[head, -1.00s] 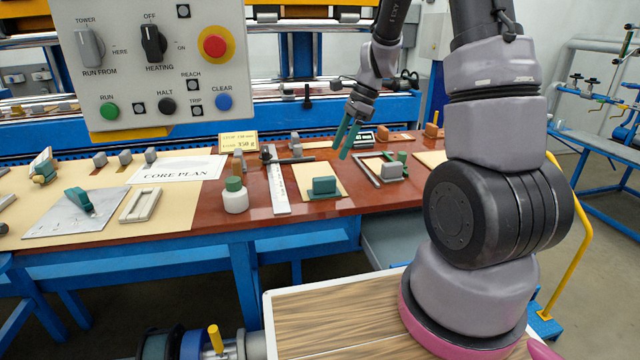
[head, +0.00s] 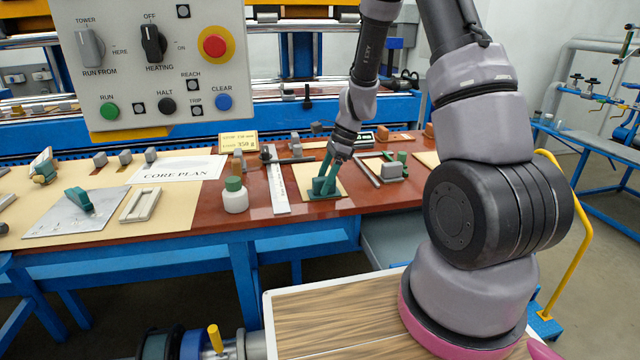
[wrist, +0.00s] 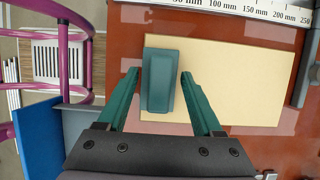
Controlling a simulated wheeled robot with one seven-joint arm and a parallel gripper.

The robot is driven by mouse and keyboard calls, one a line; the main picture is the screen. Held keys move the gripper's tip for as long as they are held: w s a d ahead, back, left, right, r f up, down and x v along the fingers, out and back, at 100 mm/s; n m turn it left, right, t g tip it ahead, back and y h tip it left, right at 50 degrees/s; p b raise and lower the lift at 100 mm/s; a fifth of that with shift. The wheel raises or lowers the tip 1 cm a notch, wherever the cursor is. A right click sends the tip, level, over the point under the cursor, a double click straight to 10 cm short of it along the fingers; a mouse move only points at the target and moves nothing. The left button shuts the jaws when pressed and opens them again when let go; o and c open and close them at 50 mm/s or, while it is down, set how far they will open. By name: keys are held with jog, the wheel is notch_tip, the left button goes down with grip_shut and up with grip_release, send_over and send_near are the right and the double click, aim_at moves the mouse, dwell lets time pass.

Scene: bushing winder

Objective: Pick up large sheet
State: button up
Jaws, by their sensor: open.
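A cream rectangular sheet (head: 304,171) lies flat on the red-brown bench top, and it also shows in the wrist view (wrist: 245,85). A teal block-shaped grip (wrist: 162,82) stands on a thin teal base at one end of this sheet. My gripper (wrist: 159,76) is open, with one teal finger on each side of the grip. Small gaps show between the fingers and the grip. In the head view my gripper (head: 326,180) is low over the sheet's near end, and its fingers partly cover the grip. Smaller-looking cream sheets (head: 426,157) lie farther right.
A white ruler (head: 277,180) lies left of the sheet. A dark angled bar (head: 366,173) and a grey block (head: 391,170) are to the right. The control panel (head: 150,65) fills the upper left.

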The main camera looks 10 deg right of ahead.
jog(key=shift+c, duration=0.3)
grip_shut()
